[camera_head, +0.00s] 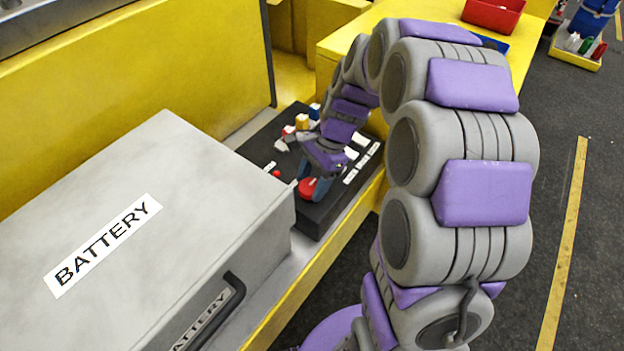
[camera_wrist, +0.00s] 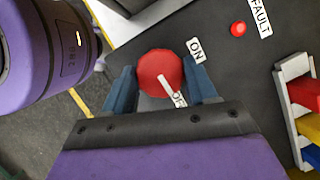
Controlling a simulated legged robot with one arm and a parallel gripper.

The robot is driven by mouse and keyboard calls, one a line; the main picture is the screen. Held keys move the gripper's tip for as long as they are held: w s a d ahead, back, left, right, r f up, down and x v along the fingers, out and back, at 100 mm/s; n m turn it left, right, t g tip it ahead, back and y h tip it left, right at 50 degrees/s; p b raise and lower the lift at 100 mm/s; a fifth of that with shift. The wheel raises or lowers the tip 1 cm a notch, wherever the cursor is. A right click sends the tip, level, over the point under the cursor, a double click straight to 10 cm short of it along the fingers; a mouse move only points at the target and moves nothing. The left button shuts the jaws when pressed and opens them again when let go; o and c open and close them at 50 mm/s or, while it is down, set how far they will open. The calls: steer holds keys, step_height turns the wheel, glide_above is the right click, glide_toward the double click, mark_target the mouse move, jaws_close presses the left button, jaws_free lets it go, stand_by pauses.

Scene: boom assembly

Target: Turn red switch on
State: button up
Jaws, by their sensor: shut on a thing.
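The red switch (camera_head: 308,189) is a round red knob on the dark control panel (camera_head: 318,215), just beyond the battery box. In the wrist view the red switch (camera_wrist: 160,73) has a pale pointer bar lying toward the lower right, over a label that reads as OFF (camera_wrist: 180,98), partly covered. The ON label (camera_wrist: 196,50) is to the upper right of the knob. My gripper (camera_wrist: 160,85) has its two blue fingers on either side of the knob, shut on it. In the head view my gripper (camera_head: 314,188) reaches down onto the knob.
A small red FAULT light (camera_wrist: 238,28) is on the panel. Coloured levers (camera_wrist: 302,110) stand to the right in the wrist view. The large grey battery box (camera_head: 150,230) is close on the left of the panel. A red bin (camera_head: 494,14) sits on the yellow surface behind.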

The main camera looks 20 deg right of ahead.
steer(key=n+p, duration=0.1)
steer(key=n+g, duration=0.1)
steer(key=n, duration=0.1)
steer(key=shift+w+a+r+n+h+p, duration=0.1)
steer(key=shift+w+n+h+p, duration=0.1)
steer(key=shift+n+h+p, duration=0.15)
steer(key=n+g+h+p, duration=0.1)
steer(key=n, duration=0.3)
steer(key=shift+w+n, duration=0.1)
steer(key=shift+n, duration=0.15)
steer(key=n+h, duration=0.1)
steer(key=n, duration=0.1)
steer(key=n+g+p, duration=0.1)
steer(key=n, duration=0.1)
steer(key=shift+a+n+h, duration=0.15)
steer(key=shift+n+h, duration=0.15)
steer(key=shift+h, duration=0.05)
steer(key=shift+a+n+h+p, duration=0.15)
steer(key=shift+n+h+p, duration=0.6)
steer(key=shift+n, duration=1.55)
steer(key=shift+h, duration=0.25)
steer(key=o, duration=1)
steer(key=shift+o, duration=0.2)
